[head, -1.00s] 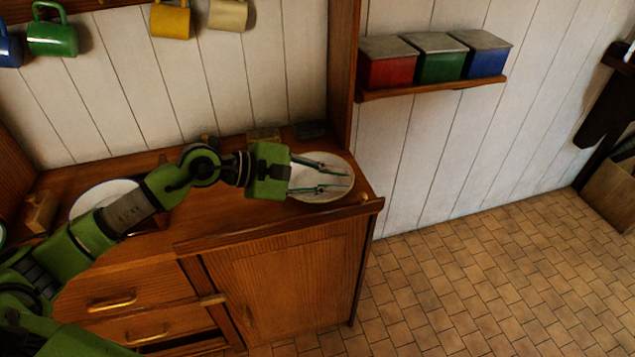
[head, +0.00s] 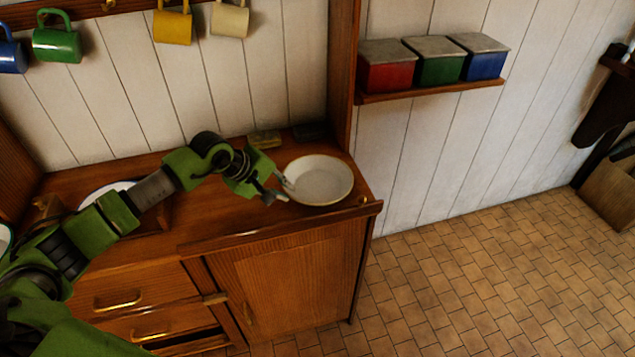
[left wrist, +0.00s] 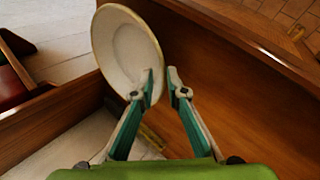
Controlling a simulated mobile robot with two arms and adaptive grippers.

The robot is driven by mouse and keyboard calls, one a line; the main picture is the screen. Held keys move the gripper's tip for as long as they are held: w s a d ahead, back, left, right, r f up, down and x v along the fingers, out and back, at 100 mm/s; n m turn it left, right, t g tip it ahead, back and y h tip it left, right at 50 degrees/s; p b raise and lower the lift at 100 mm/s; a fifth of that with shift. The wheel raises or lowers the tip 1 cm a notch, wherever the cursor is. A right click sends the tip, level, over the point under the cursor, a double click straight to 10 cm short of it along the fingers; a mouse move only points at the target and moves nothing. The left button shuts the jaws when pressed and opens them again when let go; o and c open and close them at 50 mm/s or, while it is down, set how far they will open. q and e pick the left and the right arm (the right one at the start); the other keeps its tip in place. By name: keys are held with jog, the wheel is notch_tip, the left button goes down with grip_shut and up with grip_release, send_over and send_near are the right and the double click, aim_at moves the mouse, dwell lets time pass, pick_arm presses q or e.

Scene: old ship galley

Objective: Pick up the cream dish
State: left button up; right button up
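The cream dish (head: 320,180) is a shallow round plate with a thin darker rim. In the left wrist view the dish (left wrist: 122,48) is at upper left. One finger of the left gripper (left wrist: 163,86) overlaps the dish's inside and the other is just outside the rim, with a narrow gap between the tips. I cannot tell whether either finger touches the rim. My right gripper is not in view.
Another pale plate (head: 98,195) sits on the counter at left, partly behind my arm. A small yellowish block (head: 264,138) lies near the wall. A raised wooden post (head: 342,75) stands behind the dish. Red, green and blue tins stand on a shelf (head: 430,91) at right.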

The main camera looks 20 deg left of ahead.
aim_at(291, 194)
pick_arm(q)
jog(key=shift+w+d+f+p, duration=0.15)
jog(key=shift+w+f+p, duration=0.1)
jog(key=shift+p, duration=0.15)
jog(key=p+x, duration=0.1)
jog(key=x, duration=0.2)
jog(key=shift+f+p, duration=0.2)
jog(key=shift+p, duration=0.15)
jog(key=shift+w+d+f, duration=0.1)
jog(key=shift+w+f, duration=0.2)
jog(key=shift+f, duration=0.2)
grip_shut()
jog(key=shift+r, duration=0.1)
